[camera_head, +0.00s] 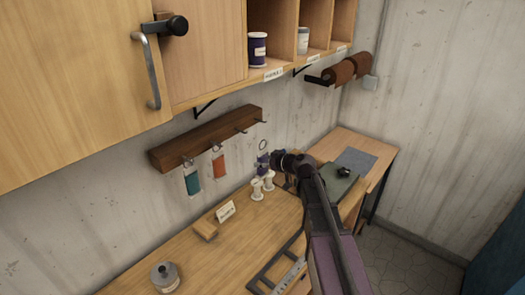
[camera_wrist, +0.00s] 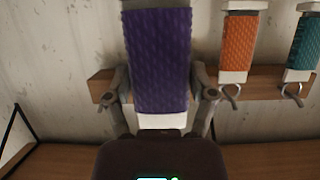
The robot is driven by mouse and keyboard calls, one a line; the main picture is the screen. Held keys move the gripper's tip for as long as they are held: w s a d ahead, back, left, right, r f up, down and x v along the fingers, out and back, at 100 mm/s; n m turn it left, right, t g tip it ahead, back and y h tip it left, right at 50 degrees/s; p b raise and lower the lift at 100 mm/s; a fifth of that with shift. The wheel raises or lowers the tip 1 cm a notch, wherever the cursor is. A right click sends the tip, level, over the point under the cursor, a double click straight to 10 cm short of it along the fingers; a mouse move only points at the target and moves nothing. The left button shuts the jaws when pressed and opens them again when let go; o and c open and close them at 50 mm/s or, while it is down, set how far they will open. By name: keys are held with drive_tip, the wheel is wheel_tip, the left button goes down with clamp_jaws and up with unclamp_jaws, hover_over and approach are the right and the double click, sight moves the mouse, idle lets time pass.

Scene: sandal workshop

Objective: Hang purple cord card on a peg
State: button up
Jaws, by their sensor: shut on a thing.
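My gripper (camera_wrist: 160,85) is shut on the purple cord card (camera_wrist: 157,45), with a finger on each side of it in the wrist view. In the head view my gripper (camera_head: 272,162) is in front of the wall, below and right of the peg rail (camera_head: 205,138). The card is mostly hidden there; a ring (camera_head: 262,145) shows just above it, apart from the pegs. A teal cord card (camera_head: 193,182) and an orange cord card (camera_head: 219,166) hang from the two left pegs. The two right pegs, including the end peg (camera_head: 262,121), are bare.
White spools (camera_head: 257,190) stand on the workbench (camera_head: 190,262) just below my gripper. A small sign (camera_head: 226,211), a wooden block (camera_head: 205,229) and a grey pot (camera_head: 164,276) are further left. A shelf with jars (camera_head: 257,48) overhangs the rail.

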drive_tip(key=shift+s+d+r+p, duration=0.1)
drive_tip(key=shift+d+r+p, duration=0.15)
drive_tip(key=shift+r, duration=0.2)
drive_tip(key=shift+d+r+p, duration=0.1)
drive_tip(key=shift+r+p, duration=0.2)
drive_tip(key=shift+r, duration=0.15)
drive_tip(key=shift+w+a, duration=0.2)
drive_tip(key=shift+w, duration=0.05)
drive_tip(key=w+a+f+b, duration=0.1)
drive_tip(key=w+a, duration=0.6)
drive_tip(key=shift+w+a+f, duration=0.25)
drive_tip(key=shift+w+a, duration=0.05)
drive_tip(key=shift+a, duration=0.05)
idle(1.6)
drive_tip(key=shift+b, duration=0.3)
idle(0.5)
drive_tip(key=o, duration=1.1)
